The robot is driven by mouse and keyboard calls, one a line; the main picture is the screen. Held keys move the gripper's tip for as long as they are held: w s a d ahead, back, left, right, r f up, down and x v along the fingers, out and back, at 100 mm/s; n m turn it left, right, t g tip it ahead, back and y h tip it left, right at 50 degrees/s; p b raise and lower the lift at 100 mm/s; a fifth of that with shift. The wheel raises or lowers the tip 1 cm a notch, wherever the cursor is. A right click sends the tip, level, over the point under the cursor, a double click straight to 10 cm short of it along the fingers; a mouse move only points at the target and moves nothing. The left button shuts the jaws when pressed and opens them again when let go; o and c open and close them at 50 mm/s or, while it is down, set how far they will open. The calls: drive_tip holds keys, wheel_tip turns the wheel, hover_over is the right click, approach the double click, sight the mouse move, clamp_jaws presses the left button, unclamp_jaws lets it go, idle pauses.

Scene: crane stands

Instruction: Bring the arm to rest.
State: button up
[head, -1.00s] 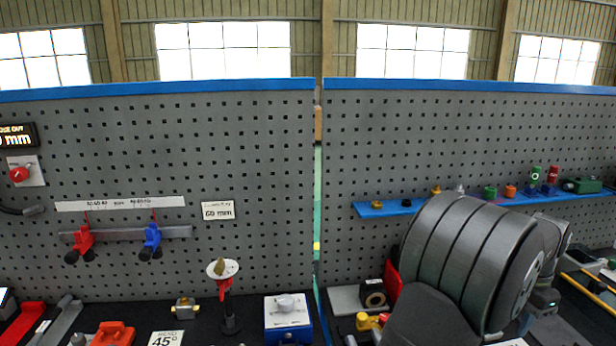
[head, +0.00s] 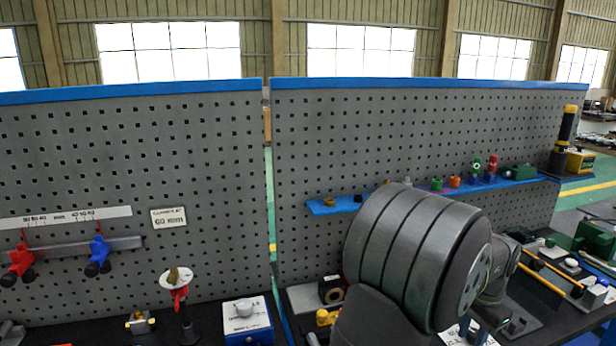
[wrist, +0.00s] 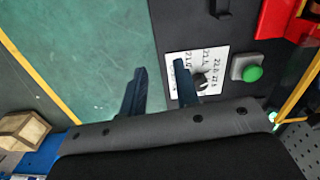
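My gripper (wrist: 160,66) shows in the wrist view with its two dark fingers apart and nothing between them. It hangs above the front edge of a dark bench (wrist: 168,18), with green floor (wrist: 90,50) to the left. A white card with printed numbers (wrist: 206,58) and a small dark knob lies just beyond and right of the right finger. I cannot tell whether the finger touches it.
A green button on a grey box (wrist: 251,72) and a red object (wrist: 285,20) sit right of the fingers. A wooden block (wrist: 22,135) is at lower left. In the head view, a pegboard (head: 400,130) with a blue shelf (head: 335,205) stands behind the bench.

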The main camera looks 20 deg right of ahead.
drive_tip(key=w+f, duration=0.4)
drive_tip(key=f, duration=0.1)
drive_tip(key=shift+w, duration=0.4)
drive_tip(key=s+r, duration=0.9)
drive_tip(key=s, duration=0.2)
drive_tip(key=w, duration=0.2)
drive_tip(key=w+d, duration=0.1)
drive_tip(key=w, duration=0.2)
drive_tip(key=shift+w+d+r, duration=0.15)
drive_tip(key=shift+w+d, duration=0.1)
drive_tip(key=shift+w, duration=0.05)
